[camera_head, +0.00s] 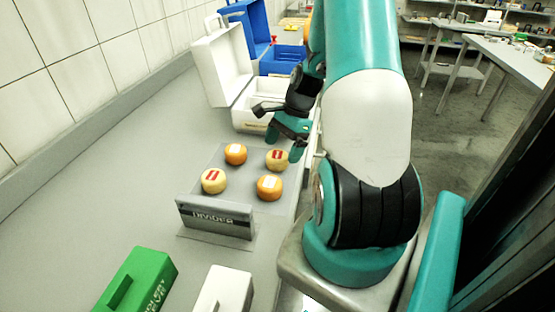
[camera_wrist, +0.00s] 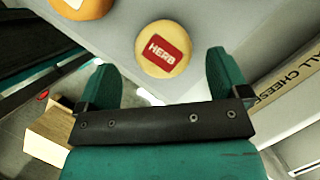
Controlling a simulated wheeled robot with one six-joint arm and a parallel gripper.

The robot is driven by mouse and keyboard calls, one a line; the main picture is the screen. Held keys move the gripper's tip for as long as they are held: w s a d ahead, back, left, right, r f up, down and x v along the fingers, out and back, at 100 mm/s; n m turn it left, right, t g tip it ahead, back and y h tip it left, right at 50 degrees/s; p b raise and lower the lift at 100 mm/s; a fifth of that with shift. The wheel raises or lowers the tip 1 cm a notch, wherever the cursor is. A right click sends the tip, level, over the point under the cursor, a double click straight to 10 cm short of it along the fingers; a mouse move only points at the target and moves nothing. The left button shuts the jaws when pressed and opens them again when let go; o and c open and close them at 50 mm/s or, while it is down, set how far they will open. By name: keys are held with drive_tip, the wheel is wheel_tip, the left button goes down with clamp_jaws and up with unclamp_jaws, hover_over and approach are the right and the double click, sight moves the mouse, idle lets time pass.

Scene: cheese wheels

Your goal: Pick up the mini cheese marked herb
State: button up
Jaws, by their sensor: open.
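The herb cheese (camera_wrist: 163,48) is a small round pale-yellow cheese with a red label reading HERB, at the upper middle of the wrist view. It appears to be the pale red-labelled cheese (camera_head: 277,159) at the far right of the group in the head view, where its label is too small to read. My gripper (camera_wrist: 161,62) is open and empty, with its two teal fingers apart and the cheese showing beyond the gap. In the head view my gripper (camera_head: 284,143) hangs just above and beside that cheese.
Another red-labelled cheese (camera_head: 214,180) and two orange cheeses (camera_head: 235,154) (camera_head: 269,187) share the grey mat (camera_head: 235,203). A divider sign (camera_head: 215,217) stands in front. An open white case (camera_head: 228,72) and a blue case (camera_head: 283,62) stand behind. Green (camera_head: 140,280) and white (camera_head: 222,290) boxes are nearer.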

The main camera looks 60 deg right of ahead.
sight(278, 154)
drive_tip(key=shift+x, duration=1.95)
drive_tip(key=shift+w, duration=0.2)
drive_tip(key=c, duration=1)
drive_tip(key=shift+c, duration=0.2)
drive_tip(key=shift+r, duration=0.15)
